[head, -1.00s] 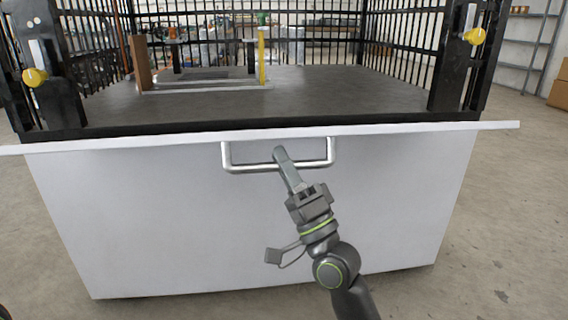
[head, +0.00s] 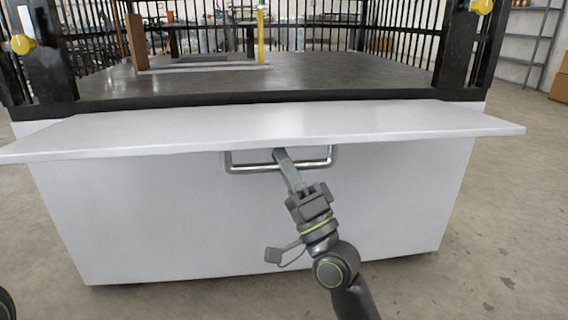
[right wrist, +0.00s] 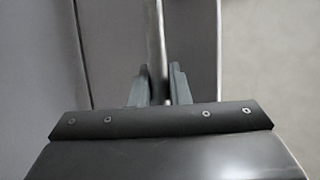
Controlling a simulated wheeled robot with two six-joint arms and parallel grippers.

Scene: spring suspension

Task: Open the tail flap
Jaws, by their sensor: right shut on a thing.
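The tail flap (head: 265,125) is a wide white panel at the open end of the caged bed in the head view. It sticks out towards me, nearly level, with its top face showing. A metal bar handle (head: 250,168) shows just below its front edge; where its ends join is hidden. My right gripper (head: 282,156) is shut on the middle of the handle, its arm rising from below. In the right wrist view the bar (right wrist: 157,40) runs between the two fingers (right wrist: 158,88). My left gripper is out of view.
Yellow-knobbed latches (head: 23,44) sit on the dark posts at both sides. A white front wall (head: 150,215) stands below the flap. The dark bed floor (head: 330,78) holds a small frame. Concrete floor (head: 510,220) is clear at the right.

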